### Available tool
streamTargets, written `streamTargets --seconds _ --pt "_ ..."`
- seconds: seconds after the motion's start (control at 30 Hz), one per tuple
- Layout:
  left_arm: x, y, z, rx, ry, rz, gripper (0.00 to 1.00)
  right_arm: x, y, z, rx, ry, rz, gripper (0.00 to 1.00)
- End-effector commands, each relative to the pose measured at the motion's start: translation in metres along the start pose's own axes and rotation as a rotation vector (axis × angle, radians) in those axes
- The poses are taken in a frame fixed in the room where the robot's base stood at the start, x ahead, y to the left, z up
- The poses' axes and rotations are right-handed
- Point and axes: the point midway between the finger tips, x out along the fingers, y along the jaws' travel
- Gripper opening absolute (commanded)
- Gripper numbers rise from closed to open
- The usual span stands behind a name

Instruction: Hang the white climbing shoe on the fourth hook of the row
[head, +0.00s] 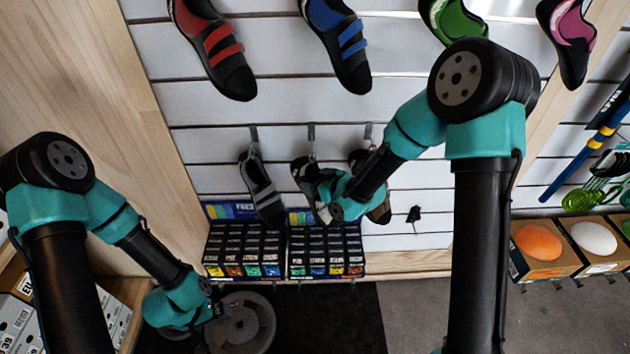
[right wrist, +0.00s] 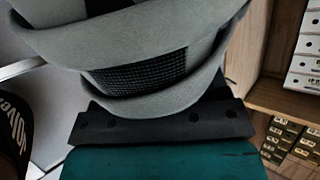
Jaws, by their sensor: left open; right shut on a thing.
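A row of hooks runs along the white slatted wall; three hooks show in the head view, the third (head: 368,132) just left of my right arm. The fourth hook's place seems hidden behind that arm. My right gripper (head: 328,206) is shut on a pale grey-white shoe (right wrist: 150,50), which fills the top of the right wrist view. In the head view this is probably the black-and-white shoe (head: 305,172) below the second hook, partly covered by the gripper. Whether it touches a hook cannot be told. My left gripper (head: 218,310) is open, low at the left.
A grey-black shoe (head: 262,190) hangs under the first hook. A brown-black shoe (head: 380,212) is partly hidden by my right arm. Small boxes (head: 245,250) stand below. A round grey object (head: 243,325) is beside my left gripper. Bigger shoes (head: 215,50) hang above.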

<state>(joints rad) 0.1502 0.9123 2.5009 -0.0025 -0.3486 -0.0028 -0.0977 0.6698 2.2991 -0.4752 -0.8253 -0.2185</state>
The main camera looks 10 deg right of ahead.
Motion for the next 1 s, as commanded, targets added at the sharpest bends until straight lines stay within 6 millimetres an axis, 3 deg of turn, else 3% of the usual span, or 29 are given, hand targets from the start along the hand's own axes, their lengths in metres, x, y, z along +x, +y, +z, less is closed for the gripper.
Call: streamTargets --seconds 1.0 --pt "0.0 0.0 0.0 0.0 0.0 0.0 1.0 -0.019 -0.021 0.008 0.0 0.0 0.001 0.38"
